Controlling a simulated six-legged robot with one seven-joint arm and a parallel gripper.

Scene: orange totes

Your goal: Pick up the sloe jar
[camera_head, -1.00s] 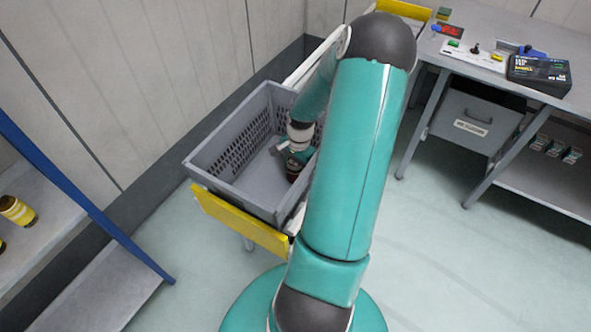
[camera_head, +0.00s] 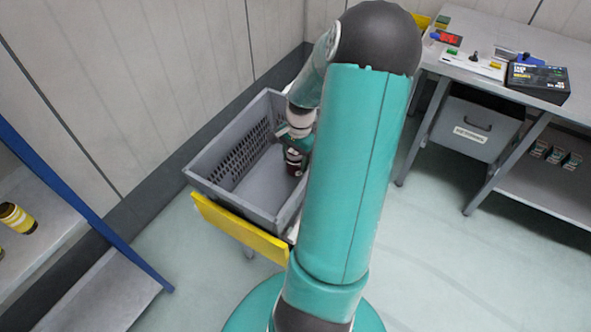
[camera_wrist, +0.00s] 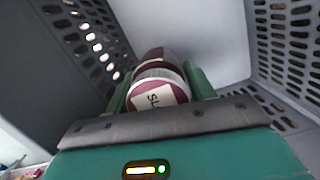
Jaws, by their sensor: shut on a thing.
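The sloe jar (camera_wrist: 158,92) is dark red with a pale label on its lid, on which the letters "SL" show in the wrist view. In the head view the jar (camera_head: 294,163) is a small dark shape at the right side of the grey crate (camera_head: 226,203). My gripper (camera_wrist: 160,88) is shut on the jar, with a green finger on each side of it. The jar is inside or just above the crate; its exact height over the floor of the crate is unclear. My arm hides part of the crate's right side.
The crate has perforated walls and stands on a stand with a yellow front edge (camera_head: 240,228). A shelf with a yellow jar (camera_head: 17,217) is at the left. A grey workbench with a black box (camera_head: 538,82) is at the right. The floor between is clear.

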